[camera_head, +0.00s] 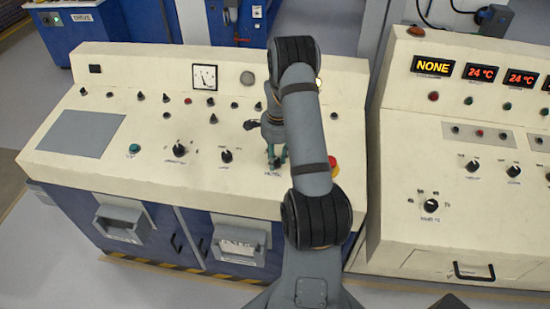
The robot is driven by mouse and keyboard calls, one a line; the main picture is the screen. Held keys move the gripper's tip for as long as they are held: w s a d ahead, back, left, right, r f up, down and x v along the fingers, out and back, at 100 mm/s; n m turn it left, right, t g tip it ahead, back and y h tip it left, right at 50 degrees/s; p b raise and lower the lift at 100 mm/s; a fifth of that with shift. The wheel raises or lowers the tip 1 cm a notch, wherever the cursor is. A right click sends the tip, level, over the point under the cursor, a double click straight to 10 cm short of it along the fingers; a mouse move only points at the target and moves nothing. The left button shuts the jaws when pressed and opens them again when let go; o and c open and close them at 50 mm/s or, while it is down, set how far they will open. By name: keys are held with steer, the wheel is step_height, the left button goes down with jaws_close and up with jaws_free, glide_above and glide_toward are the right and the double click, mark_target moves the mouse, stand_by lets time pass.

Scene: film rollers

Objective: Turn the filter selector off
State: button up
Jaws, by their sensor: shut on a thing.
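My gripper (276,158) points down at the front right of the left console (110,165). It is shut on a small knob there, just above a printed label (272,173) that is too small to read for sure; this appears to be the filter selector. The fingers and my arm hide the knob, so its pointer direction cannot be told. A display (433,66) on the right console reads "NONE" in yellow.
A red button (333,166) sits just right of my arm. Other black knobs (226,156) (179,149) and a green button (134,149) are to the left. The right console (400,240) stands across a narrow gap, with red number displays (481,72).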

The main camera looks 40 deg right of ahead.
steer(key=shift+a, duration=0.15)
steer(key=shift+w+f+n+b, duration=0.1)
steer(key=shift+f+n+b, duration=0.05)
steer(key=shift+n+b, duration=0.75)
steer(key=n+b, duration=0.1)
steer(key=n, duration=0.2)
steer(key=shift+n+b, duration=0.3)
steer(key=shift+n, duration=0.1)
steer(key=n+b, duration=0.1)
steer(key=n, duration=0.2)
steer(key=shift+a+g, duration=0.1)
steer(key=shift+g, duration=0.2)
steer(key=shift+s+n+b, duration=0.2)
steer(key=shift+n+b, duration=0.15)
steer(key=shift+n, duration=1.25)
steer(key=o, duration=0.9)
steer(key=shift+o, duration=1.1)
